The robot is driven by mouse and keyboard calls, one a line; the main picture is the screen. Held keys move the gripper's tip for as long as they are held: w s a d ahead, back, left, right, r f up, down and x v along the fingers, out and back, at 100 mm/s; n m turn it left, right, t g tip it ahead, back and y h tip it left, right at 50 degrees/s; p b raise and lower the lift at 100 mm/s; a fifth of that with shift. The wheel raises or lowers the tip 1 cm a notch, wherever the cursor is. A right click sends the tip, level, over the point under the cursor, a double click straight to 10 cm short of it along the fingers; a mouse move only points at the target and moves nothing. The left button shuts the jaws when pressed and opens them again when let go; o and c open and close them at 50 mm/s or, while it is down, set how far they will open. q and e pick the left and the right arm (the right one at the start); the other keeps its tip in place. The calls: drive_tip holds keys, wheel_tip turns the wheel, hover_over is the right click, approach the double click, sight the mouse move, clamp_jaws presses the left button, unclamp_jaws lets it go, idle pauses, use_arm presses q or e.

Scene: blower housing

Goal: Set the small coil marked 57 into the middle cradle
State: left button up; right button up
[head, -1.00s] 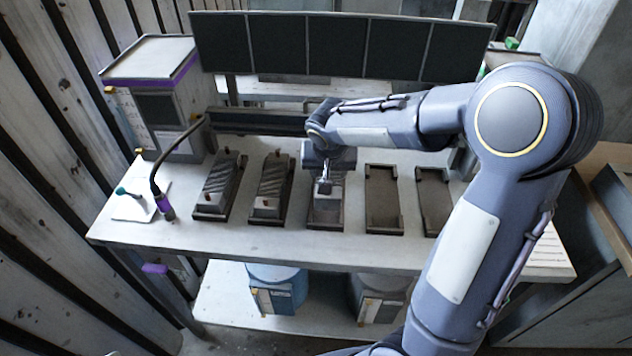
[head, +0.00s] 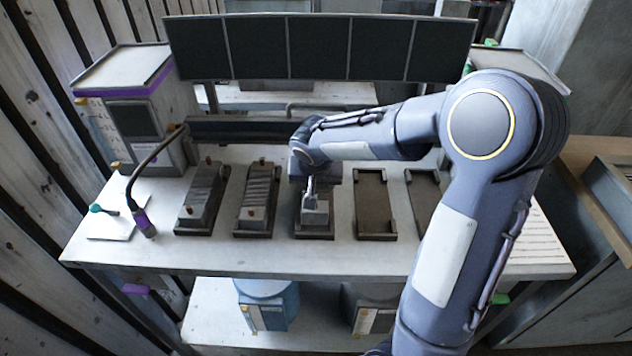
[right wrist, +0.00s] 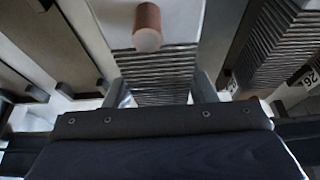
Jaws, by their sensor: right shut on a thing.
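My right gripper (head: 312,192) is over the middle cradle (head: 314,234), shut on a pale block-shaped coil (head: 315,215). In the right wrist view the coil (right wrist: 158,62) has a ridged winding and a copper-coloured peg, and the fingers of the right gripper (right wrist: 160,90) are on both sides of it. No number on this coil is readable. It is within the outline of the middle cradle, but I cannot tell whether it rests on the cradle floor. My left gripper is not in view.
Two cradles on the left hold dark coils (head: 203,195) and (head: 258,195); the neighbouring coil in the right wrist view has a tag that looks like 26 (right wrist: 308,77). Two cradles on the right (head: 376,205) look empty. A purple-ended flexible tube (head: 143,222) stands at the left.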

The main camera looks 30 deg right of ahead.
drive_tip(key=shift+f+b, duration=0.2)
drive_tip(key=shift+b, duration=0.6)
idle(0.6)
drive_tip(key=shift+f, duration=0.15)
drive_tip(key=shift+f+b, duration=0.5)
drive_tip(key=shift+b, duration=0.3)
idle(0.3)
drive_tip(key=shift+f+b, duration=0.5)
drive_tip(key=shift+b, duration=0.15)
drive_tip(key=o, duration=1.4)
drive_tip(key=shift+s, duration=0.1)
